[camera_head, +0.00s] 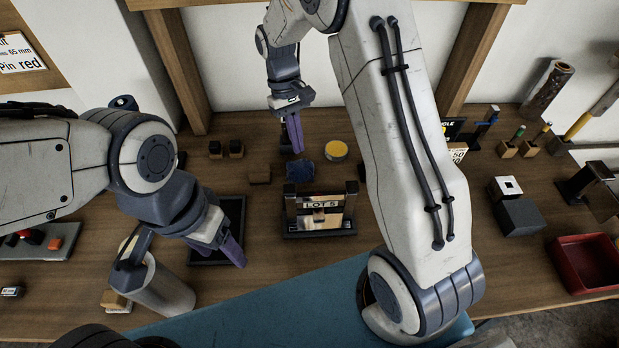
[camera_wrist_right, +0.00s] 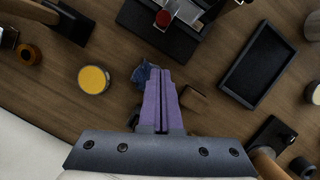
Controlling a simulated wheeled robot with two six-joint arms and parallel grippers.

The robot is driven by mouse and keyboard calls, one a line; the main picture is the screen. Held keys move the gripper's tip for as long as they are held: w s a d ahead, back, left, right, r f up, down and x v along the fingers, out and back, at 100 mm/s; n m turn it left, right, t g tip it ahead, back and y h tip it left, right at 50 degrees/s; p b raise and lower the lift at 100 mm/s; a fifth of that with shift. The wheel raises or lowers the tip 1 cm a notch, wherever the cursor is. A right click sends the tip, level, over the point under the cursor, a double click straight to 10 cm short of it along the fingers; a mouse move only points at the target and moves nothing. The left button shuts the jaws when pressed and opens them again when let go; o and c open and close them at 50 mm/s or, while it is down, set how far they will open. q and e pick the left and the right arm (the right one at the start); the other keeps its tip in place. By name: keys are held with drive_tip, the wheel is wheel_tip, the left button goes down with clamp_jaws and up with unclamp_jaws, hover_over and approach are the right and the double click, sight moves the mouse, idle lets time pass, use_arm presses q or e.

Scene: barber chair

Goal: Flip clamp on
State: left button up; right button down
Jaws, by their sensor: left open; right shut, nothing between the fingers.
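A dark fixture (camera_head: 320,229) with upright posts and a plate marked LOT 5 stands mid-table. In the right wrist view the fixture (camera_wrist_right: 150,32) shows a red knob (camera_wrist_right: 163,18) and silver metal parts at the top edge, partly cut off. I cannot tell from this whether its clamp is open or closed. My right gripper (camera_head: 296,147) points down behind the fixture, apart from it; its purple fingers (camera_wrist_right: 163,75) are shut and empty. My left gripper (camera_head: 238,252) is open over the black tray (camera_head: 218,262), left of the fixture.
A crumpled blue cloth (camera_head: 306,172), a yellow-topped tin (camera_head: 336,150) and a brown block (camera_head: 260,174) lie near my right gripper. A grey cylinder (camera_head: 165,290) stands left front. A dark block (camera_head: 519,216) and red bin (camera_head: 585,265) are at right. My right arm hides some of the table.

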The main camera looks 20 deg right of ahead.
drive_tip(key=x, duration=0.7)
drive_tip(key=shift+f+p, duration=0.25)
drive_tip(key=shift+p, duration=0.15)
drive_tip(key=s, duration=0.2)
drive_tip(key=s+p, duration=0.1)
drive_tip(key=shift+s+d+f, duration=0.1)
drive_tip(key=shift+d+f, duration=0.2)
drive_tip(key=shift+f, duration=0.1)
use_arm(q)
drive_tip(key=shift+r, duration=0.95)
use_arm(e)
drive_tip(key=shift+s+d+f, duration=0.1)
drive_tip(key=shift+s+f, duration=0.1)
drive_tip(key=shift+s, duration=0.3)
use_arm(q)
drive_tip(key=shift+s+a, duration=0.1)
use_arm(e)
drive_tip(key=shift+s, duration=0.1)
